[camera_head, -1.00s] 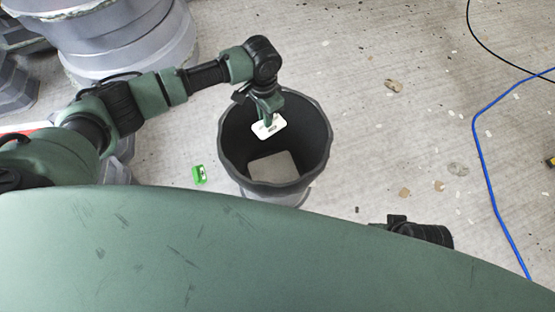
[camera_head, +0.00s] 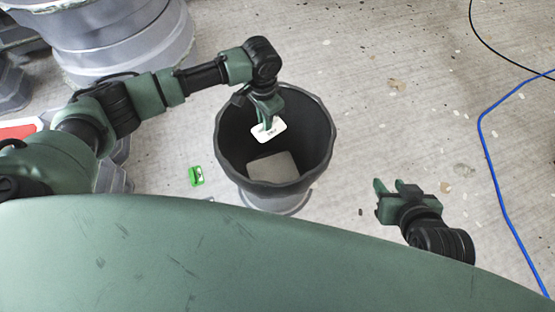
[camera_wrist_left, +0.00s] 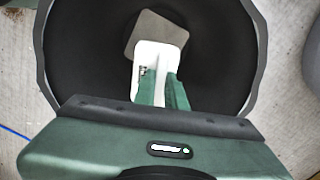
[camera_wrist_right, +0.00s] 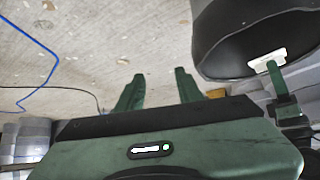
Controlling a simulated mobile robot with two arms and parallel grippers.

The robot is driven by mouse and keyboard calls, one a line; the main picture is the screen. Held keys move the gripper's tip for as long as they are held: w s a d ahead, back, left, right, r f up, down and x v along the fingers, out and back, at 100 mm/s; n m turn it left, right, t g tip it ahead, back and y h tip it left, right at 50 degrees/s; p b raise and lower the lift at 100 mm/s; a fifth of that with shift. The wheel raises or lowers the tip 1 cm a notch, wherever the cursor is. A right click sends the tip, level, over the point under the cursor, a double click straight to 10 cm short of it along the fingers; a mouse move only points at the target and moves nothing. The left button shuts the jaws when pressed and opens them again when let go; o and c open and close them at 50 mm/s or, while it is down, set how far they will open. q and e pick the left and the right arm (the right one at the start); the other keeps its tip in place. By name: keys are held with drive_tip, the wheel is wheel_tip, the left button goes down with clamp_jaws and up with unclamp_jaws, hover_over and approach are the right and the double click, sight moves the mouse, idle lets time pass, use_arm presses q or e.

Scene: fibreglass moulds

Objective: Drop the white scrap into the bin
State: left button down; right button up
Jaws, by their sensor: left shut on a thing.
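The white scrap (camera_head: 270,130) is a small flat white piece with dark marks. My left gripper (camera_head: 268,122) is shut on it and holds it over the open mouth of the bin. The bin (camera_head: 322,150) is a round black container with a wavy rim and a grey patch at its bottom. In the left wrist view the scrap (camera_wrist_left: 160,58) sits at the fingertips, in front of the bin's dark inside (camera_wrist_left: 215,70). The right wrist view shows the scrap (camera_wrist_right: 268,60) against the bin (camera_wrist_right: 230,45). My right gripper (camera_head: 388,187) is open and empty, to the right of the bin.
A small green object (camera_head: 196,176) lies on the floor left of the bin. Large grey moulds (camera_head: 110,40) stand at the upper left. A blue cable (camera_head: 485,150) and a black cable (camera_head: 490,40) cross the floor at right. Small flakes litter the otherwise clear floor.

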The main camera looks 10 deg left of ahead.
use_arm(q)
drive_tip(key=shift+f+b, duration=0.55)
drive_tip(key=shift+b, duration=0.1)
use_arm(e)
drive_tip(key=w+a+r+t+y, duration=0.1)
drive_tip(key=w+a+r+t, duration=0.1)
drive_tip(key=w+r+t, duration=0.2)
drive_tip(key=shift+w+a+r+t, duration=0.2)
drive_tip(key=shift+w+r+t, duration=0.2)
drive_tip(key=shift+w+r, duration=0.7)
drive_tip(key=shift+s+r, duration=0.15)
drive_tip(key=shift+s, duration=0.05)
use_arm(q)
drive_tip(key=c, duration=1.4)
unclamp_jaws()
